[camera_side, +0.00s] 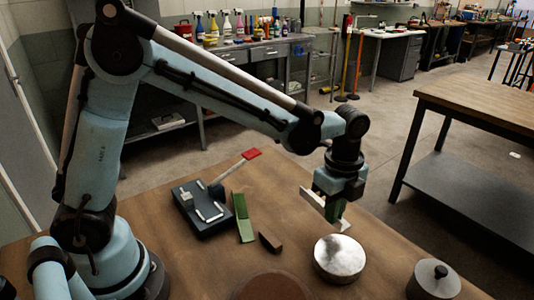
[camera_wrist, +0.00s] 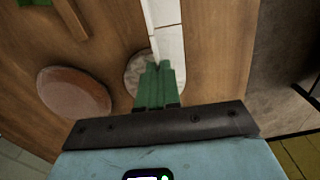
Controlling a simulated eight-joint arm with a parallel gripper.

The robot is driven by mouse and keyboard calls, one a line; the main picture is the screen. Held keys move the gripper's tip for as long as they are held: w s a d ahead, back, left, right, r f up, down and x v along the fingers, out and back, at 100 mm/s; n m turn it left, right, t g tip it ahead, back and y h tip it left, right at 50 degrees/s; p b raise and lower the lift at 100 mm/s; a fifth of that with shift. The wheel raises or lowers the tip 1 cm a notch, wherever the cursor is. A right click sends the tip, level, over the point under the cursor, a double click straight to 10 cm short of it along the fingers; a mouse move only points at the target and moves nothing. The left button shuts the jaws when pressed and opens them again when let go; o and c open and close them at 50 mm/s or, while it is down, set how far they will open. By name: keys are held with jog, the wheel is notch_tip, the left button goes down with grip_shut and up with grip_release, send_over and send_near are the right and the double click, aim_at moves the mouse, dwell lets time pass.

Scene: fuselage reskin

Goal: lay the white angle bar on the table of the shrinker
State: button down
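The white angle bar (camera_side: 313,202) is held in the air, slightly tilted, above the wooden table near the silver disc. My gripper (camera_side: 334,210) is shut on it with green fingers. In the wrist view the bar (camera_wrist: 166,35) runs from the fingertips (camera_wrist: 158,68) toward the top edge; the fingers hide its near end. The shrinker (camera_side: 205,212), a dark block with pale metal parts and a red-tipped lever, stands on the table left of my gripper, well apart from the bar. Nothing is seen lying on it.
A green angle piece (camera_side: 243,218) and a dark brown wedge (camera_side: 270,241) lie between the shrinker and the silver disc (camera_side: 340,257). A reddish-brown round disc (camera_wrist: 75,92) and a grey lidded pot (camera_side: 433,280) are near the front. The shrinker's lever (camera_side: 236,166) slants up and right.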

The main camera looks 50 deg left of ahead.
jog(key=s+d+r, duration=0.5)
jog(key=s+a+r, duration=0.1)
jog(key=s+a, duration=0.3)
jog(key=a, duration=1.2)
jog(key=s+a+f+n, duration=0.1)
jog(key=s+a+f, duration=0.1)
jog(key=s+a, duration=0.8)
jog(key=shift+a, duration=0.45)
jog(key=shift+s, duration=0.1)
jog(key=shift+f, duration=2.75)
jog(key=shift+f, duration=0.65)
jog(key=c, duration=1.8)
grip_release()
